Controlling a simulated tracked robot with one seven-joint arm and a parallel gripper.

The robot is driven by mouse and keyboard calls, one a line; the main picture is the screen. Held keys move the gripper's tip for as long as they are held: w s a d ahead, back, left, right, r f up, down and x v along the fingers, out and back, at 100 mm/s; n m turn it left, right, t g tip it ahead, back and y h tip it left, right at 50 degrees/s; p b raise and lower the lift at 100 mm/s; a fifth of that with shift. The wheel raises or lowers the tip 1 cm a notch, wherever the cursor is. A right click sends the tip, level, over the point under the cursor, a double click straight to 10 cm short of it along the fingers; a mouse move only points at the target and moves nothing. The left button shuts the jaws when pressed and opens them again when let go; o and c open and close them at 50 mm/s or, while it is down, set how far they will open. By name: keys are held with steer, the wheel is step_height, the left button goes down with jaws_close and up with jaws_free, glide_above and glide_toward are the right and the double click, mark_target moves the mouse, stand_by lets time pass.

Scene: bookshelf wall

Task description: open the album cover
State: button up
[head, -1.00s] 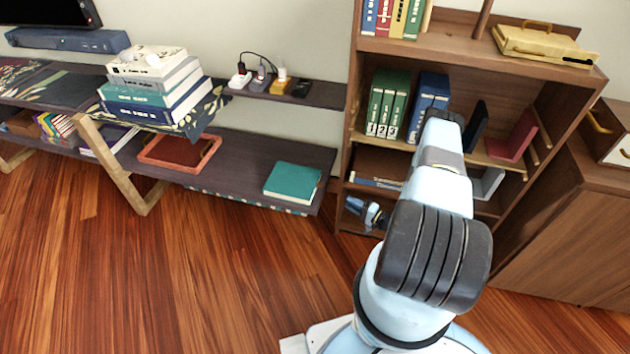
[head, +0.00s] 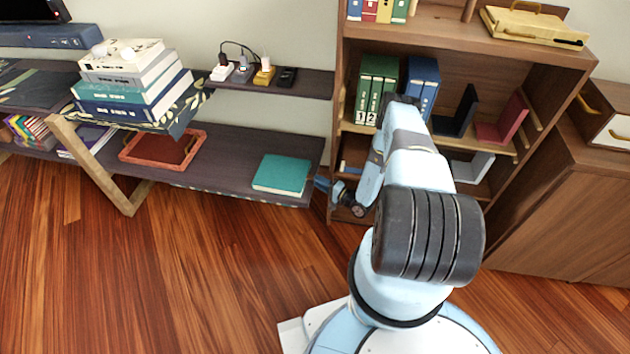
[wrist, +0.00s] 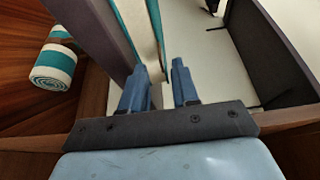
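The album appears to be the teal book (head: 282,174) lying flat and closed near the right end of the low dark shelf. In the wrist view a teal and cream edge (wrist: 155,22), likely the same album, runs down towards my fingers. My gripper (wrist: 160,85) has its two blue fingers apart, with a gap between them.
The low dark shelf (head: 225,160) also holds a red tray (head: 190,155). An upper shelf with a power strip and chargers (head: 242,74) hangs above the album. The wooden bookcase (head: 335,130) stands close on the right. The floor in front is clear.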

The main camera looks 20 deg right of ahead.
steer(key=shift+x, duration=1.4)
jaws_close()
stand_by(0.5)
